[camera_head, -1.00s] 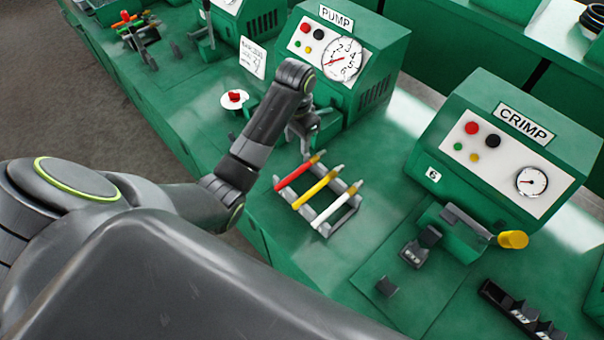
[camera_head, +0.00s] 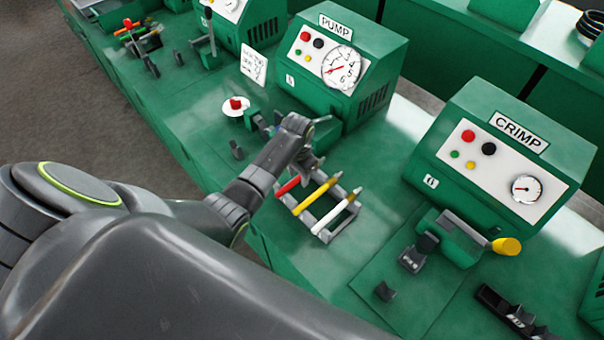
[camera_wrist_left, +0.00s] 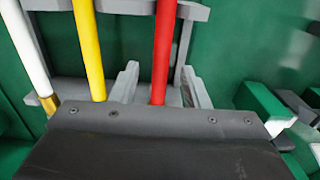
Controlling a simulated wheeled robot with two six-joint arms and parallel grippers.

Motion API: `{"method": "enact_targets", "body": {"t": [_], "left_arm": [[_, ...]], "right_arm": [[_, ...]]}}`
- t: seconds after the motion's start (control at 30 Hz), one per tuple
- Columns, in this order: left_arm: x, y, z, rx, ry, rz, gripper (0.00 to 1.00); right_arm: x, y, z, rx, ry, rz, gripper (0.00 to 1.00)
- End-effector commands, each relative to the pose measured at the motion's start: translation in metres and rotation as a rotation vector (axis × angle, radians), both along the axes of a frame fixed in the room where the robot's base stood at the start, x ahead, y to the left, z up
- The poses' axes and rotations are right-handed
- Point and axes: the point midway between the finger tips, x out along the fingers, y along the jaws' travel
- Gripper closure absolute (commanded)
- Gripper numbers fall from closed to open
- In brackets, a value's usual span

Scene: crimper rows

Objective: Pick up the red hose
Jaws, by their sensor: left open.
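The red hose (camera_head: 288,186) lies in a grey rack (camera_head: 326,235), at the left end of a row with a yellow hose (camera_head: 318,194) and a white hose (camera_head: 335,213). My left gripper (camera_head: 312,166) is over the red hose and hides its far part in the head view. In the left wrist view the red hose (camera_wrist_left: 163,50) runs between the two open fingers (camera_wrist_left: 160,80), with gaps on both sides. The yellow hose (camera_wrist_left: 88,45) and white hose (camera_wrist_left: 25,45) lie left of the fingers there. My right gripper is not in view.
The PUMP machine (camera_head: 378,58) stands behind the rack, and the CRIMP machine (camera_head: 545,110) stands to the right. A crimping tool with a yellow knob (camera_head: 507,246) sits before CRIMP. The green bench is clear between the rack and CRIMP.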

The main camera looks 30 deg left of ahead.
Motion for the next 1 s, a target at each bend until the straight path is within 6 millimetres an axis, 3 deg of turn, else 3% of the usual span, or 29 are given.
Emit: {"method": "enact_targets", "body": {"t": [0.37, 0.67, 1.0], "left_arm": [[0.0002, -0.0001, -0.0073, 0.000, -0.002, 0.000, 0.59], [0.0001, 0.0000, -0.0071, 0.001, -0.001, 0.000, 0.99], [0.0004, 0.0000, -0.0053, 0.000, -0.002, 0.000, 1.00]], "right_arm": [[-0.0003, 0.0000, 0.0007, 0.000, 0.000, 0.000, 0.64], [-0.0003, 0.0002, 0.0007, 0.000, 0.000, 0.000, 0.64], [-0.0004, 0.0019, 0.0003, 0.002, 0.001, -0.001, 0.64]]}}
